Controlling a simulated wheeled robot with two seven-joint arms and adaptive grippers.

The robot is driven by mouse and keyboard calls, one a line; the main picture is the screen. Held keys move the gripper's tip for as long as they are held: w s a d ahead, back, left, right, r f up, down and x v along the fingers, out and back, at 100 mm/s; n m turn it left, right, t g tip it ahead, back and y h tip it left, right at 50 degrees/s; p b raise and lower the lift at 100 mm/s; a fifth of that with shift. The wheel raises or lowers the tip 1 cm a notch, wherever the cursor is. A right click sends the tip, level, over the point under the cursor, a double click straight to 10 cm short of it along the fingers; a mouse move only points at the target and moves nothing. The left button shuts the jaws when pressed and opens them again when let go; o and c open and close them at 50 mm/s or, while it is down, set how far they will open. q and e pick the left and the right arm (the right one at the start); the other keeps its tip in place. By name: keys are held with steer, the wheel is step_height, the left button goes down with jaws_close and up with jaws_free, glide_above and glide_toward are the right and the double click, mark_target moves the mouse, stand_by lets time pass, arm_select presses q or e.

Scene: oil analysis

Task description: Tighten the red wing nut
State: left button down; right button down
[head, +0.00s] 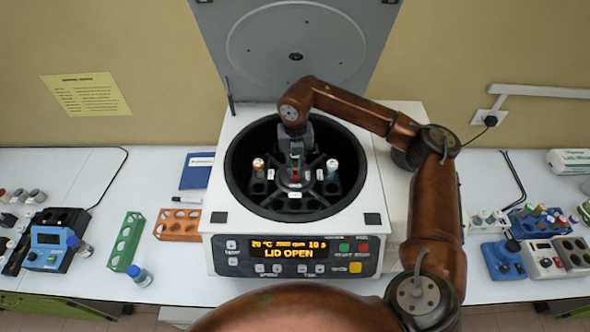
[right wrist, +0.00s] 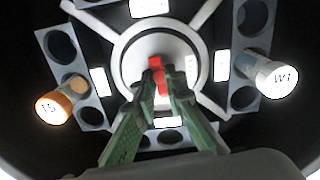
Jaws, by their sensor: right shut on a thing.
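The red wing nut (right wrist: 157,76) sits at the centre of the rotor hub (right wrist: 122,66) in the right wrist view. My right gripper (right wrist: 163,88) has its green fingers shut on the wing nut from above. In the head view my right gripper (head: 296,168) reaches down into the open centrifuge (head: 222,240), and a bit of red (head: 295,176) shows at its fingertips. The wing nut is mostly hidden there by the fingers. My left gripper is in neither view.
An orange-capped tube (right wrist: 54,106) and a white-capped tube marked W1 (right wrist: 277,79) stand in opposite rotor buckets. The bowl wall surrounds my right gripper. The lid (head: 296,40) is raised behind. A green rack (head: 124,242) and a small bottle (head: 139,275) stand left on the bench.

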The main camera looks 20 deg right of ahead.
mark_target(295, 171)
steer(key=shift+w+r+m, duration=0.1)
steer(key=shift+m, duration=0.5)
steer(key=c, duration=2)
jaws_free()
step_height(295, 171, up, 12)
steer(key=shift+f, duration=0.1)
